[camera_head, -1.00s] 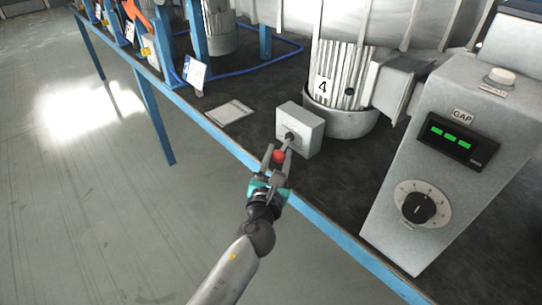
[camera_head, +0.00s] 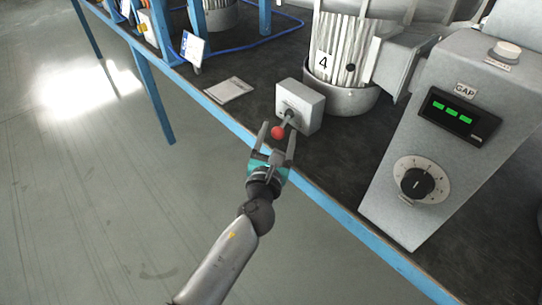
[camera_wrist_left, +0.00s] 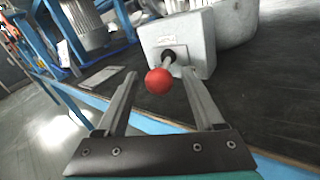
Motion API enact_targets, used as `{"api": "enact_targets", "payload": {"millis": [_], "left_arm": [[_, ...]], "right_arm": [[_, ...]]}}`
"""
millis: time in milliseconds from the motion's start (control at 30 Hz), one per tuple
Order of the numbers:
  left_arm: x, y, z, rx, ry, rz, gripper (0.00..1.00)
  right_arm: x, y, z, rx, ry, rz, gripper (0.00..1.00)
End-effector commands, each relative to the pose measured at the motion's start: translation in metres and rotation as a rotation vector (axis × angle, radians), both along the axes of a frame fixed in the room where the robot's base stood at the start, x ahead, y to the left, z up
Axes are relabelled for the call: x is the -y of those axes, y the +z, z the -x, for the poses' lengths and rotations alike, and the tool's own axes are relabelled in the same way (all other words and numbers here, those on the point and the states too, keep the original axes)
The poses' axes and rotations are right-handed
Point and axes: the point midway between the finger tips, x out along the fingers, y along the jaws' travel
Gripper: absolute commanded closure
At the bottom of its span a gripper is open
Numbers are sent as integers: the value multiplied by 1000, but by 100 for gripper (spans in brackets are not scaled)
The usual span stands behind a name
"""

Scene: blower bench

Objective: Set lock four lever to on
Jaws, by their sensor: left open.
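The lock four lever has a red ball knob (camera_head: 278,132) on a short rod that sticks out of a grey box (camera_head: 311,101), in front of the motor marked 4 (camera_head: 346,65). In the left wrist view the red knob (camera_wrist_left: 158,81) and its rod stand out from the box (camera_wrist_left: 196,38). My left gripper (camera_head: 278,134) is open, with its fingers (camera_wrist_left: 157,92) to either side of the knob and apart from it. Whether the fingertips reach past the knob is hard to tell. My right gripper is not in view.
A control box with a GAP display (camera_head: 459,117) and a dial (camera_head: 417,181) stands to the right. A flat paper (camera_head: 230,90) and a small upright card (camera_head: 193,47) lie to the left. The blue bench edge (camera_head: 325,203) runs below the lever box.

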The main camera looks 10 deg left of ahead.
Motion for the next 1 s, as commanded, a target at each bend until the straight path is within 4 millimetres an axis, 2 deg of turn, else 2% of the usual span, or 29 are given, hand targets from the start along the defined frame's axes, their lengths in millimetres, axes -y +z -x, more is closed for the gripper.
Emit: {"api": "enact_targets", "payload": {"millis": [133, 600, 800, 1000], "left_arm": [[-2, 0, 22, -3, 0, -1, 30], [-9, -2, 110, -4, -2, -1, 30], [-11, -1, 136, -3, -1, -2, 30], [-12, 0, 145, -1, -1, 0, 30]], "right_arm": [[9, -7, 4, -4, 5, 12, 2], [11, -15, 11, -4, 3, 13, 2], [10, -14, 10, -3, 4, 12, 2], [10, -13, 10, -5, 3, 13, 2]]}}
